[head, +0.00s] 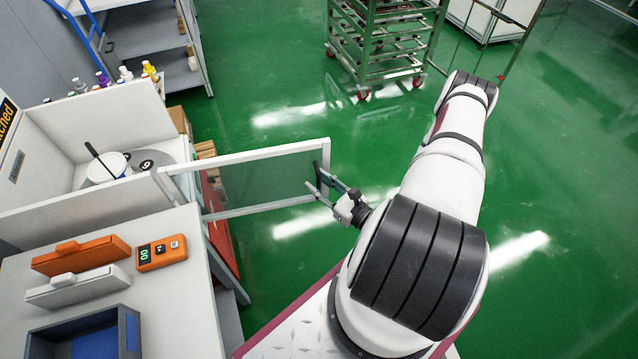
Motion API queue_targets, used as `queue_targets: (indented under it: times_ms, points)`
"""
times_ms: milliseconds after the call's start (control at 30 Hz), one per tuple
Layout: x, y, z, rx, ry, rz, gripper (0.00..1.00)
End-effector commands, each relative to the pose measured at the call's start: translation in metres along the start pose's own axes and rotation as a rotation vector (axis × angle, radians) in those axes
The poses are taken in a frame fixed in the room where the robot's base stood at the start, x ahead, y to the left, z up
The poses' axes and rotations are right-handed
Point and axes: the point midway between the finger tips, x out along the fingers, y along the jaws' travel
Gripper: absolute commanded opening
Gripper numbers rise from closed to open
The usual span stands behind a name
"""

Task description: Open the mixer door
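The mixer door (265,158), a clear panel in a white frame, stands swung out from the mixer (85,150) over the green floor. Its hinge side is by the mixer's front corner. A dark upright handle (317,174) is at the door's free end. My gripper (316,180) is at this handle, its two fingers spread apart with a visible gap. The handle appears between or just beside the fingertips; contact is not clear. Inside the mixer are a white pot (104,168) with a dark stick and a grey round plate (150,160).
A white bench (180,300) at lower left holds an orange case, a light case, an orange meter (161,253) and a blue tray (95,340). A metal rack trolley (388,45) stands at the back. Green floor is open right of the door.

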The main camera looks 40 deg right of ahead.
Motion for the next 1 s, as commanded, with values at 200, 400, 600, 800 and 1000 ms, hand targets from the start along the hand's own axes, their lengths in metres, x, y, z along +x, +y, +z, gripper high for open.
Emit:
queue_targets:
  times_ms: [200, 400, 600, 800, 1000]
  points:
    - [0.0, 0.001, 0.0, 0.002, -0.001, 0.002, 0.31]
    - [-0.02, 0.001, 0.0, 0.003, 0.001, 0.001, 0.31]
    - [-0.061, 0.0, -0.001, 0.002, 0.002, -0.001, 0.31]
    - [-0.097, 0.0, -0.001, 0.002, 0.001, -0.001, 0.31]
    - [-0.117, 0.0, 0.0, 0.001, 0.0, 0.0, 0.31]
